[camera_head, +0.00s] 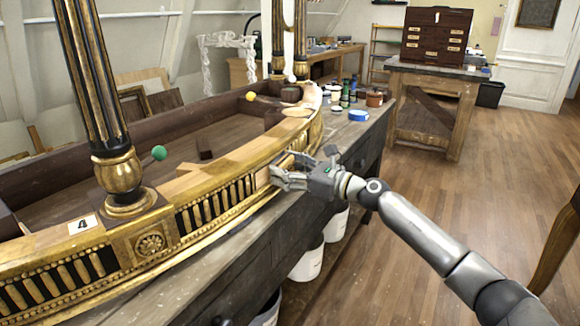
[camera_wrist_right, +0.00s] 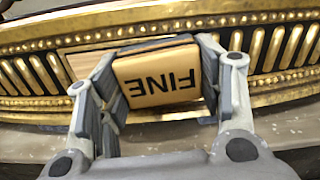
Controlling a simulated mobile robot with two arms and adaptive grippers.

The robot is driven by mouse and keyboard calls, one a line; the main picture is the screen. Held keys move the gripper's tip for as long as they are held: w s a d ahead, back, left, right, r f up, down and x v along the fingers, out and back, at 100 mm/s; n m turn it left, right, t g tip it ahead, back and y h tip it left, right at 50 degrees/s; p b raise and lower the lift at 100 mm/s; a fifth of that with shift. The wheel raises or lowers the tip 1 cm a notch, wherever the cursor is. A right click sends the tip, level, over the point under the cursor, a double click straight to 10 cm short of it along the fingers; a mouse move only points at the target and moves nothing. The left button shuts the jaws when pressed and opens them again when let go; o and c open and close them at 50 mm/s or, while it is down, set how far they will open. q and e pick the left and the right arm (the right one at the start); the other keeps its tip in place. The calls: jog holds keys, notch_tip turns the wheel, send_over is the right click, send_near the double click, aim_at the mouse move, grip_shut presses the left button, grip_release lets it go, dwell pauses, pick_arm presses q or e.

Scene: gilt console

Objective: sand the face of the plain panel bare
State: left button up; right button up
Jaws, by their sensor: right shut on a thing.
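A tan sanding block (camera_wrist_right: 150,72) marked "FINE" is held between the fingers of my right gripper (camera_head: 281,178). The fingers also show on both sides of it in the right wrist view (camera_wrist_right: 158,62). The block is at the front of the gilt console's carved frieze (camera_head: 215,200). The plain panel (camera_wrist_right: 84,64), a smooth tan stretch between the fluted sections, shows to the left of the block in the right wrist view. The block and fingers hide the rest of its face. I cannot tell whether the block touches it. My left gripper is not in view.
The console lies on a dark workbench (camera_head: 250,258) with white buckets (camera_head: 308,262) beneath. Jars and blue tape (camera_head: 358,116) stand at the far end.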

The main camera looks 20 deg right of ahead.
aim_at(256, 181)
jog(key=shift+s+a, duration=0.2)
jog(key=shift+a, duration=0.1)
jog(key=shift+s+a+r+p, duration=0.15)
jog(key=shift+s+a+p, duration=0.1)
jog(key=shift+p, duration=0.1)
jog(key=shift+s+a+p, duration=0.35)
jog(key=shift+a, duration=0.15)
jog(key=shift+s+a+p, duration=0.65)
jog(key=shift+a+p, duration=0.1)
jog(key=shift+p, duration=0.2)
jog(key=shift+s+a+p, duration=0.35)
jog(key=shift+s+a, duration=0.05)
jog(key=shift+a, duration=0.1)
jog(key=shift+s+a+p, duration=0.45)
jog(key=shift+a+p, duration=0.1)
jog(key=shift+p, duration=0.3)
jog(key=shift+s+a+p, duration=0.45)
jog(key=shift+a+p, duration=0.05)
jog(key=shift+a, duration=0.1)
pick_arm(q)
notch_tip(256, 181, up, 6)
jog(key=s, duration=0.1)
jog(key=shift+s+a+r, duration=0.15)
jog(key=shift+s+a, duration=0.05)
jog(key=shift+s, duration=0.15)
